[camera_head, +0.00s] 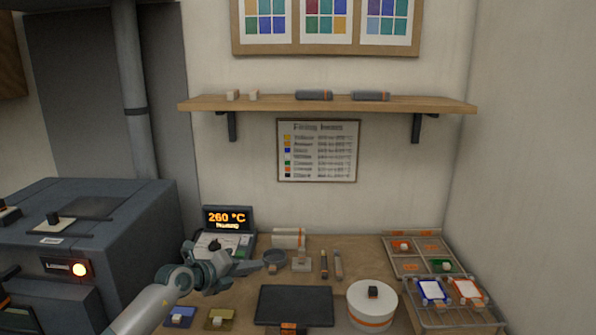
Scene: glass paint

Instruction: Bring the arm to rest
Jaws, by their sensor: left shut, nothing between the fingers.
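My left gripper (252,267) is shut and empty. Its arm comes in from the lower left, and the fingers point right above the back left of the wooden worktable (345,268). In the picture the fingertips end just left of a small dark round piece (275,257); I cannot tell whether they touch it. My right gripper is out of view.
A kiln-like grey box (100,225) with a lit lamp stands left. A display (227,218) reads 260 °C. A dark plate (295,305), a white round container (372,305), a sectioned tray (405,258) and a wire rack (450,312) stand on the table. A shelf (330,103) hangs above.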

